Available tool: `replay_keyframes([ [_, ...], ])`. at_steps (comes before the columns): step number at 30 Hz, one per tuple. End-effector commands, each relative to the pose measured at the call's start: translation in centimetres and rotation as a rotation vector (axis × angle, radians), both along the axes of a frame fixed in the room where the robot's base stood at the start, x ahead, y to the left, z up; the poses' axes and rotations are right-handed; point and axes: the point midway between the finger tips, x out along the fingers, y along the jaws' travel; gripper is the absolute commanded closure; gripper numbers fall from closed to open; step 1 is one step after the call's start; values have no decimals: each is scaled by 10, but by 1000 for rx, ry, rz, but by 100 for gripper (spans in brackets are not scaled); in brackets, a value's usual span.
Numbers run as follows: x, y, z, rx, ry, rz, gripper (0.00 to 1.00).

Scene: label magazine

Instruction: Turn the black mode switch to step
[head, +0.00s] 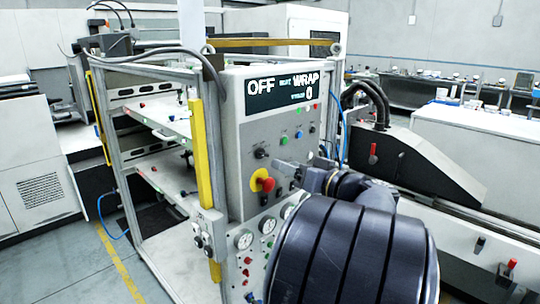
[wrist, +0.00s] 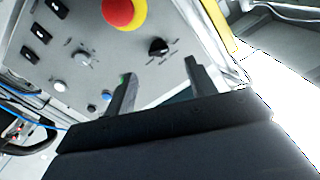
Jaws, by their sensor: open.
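The black mode switch (wrist: 158,46) is a round knob on the grey control panel, with small labels around it that I cannot read. In the head view a black knob (head: 261,153) shows above the red emergency stop, and it appears to be the same one. My gripper (wrist: 160,82) is open and empty. In the wrist view its fingers stand apart just below the knob, not around it. The knob's exact setting cannot be told.
The red emergency stop (head: 263,181) on its yellow base sits close to the knob. A grey knob (wrist: 82,57) and several black switches (wrist: 41,33) are beside it. The display (head: 284,91) reads OFF, HEAT, WRAP and 0. A yellow post (head: 200,153) edges the panel.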

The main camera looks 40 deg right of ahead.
Motion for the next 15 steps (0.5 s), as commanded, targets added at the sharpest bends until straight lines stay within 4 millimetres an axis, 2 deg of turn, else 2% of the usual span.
replay_keyframes([
  [6, 40, 4, 3, 3, -1, 5, 47],
  [15, 72, 6, 2, 0, -1, 2, 47],
])
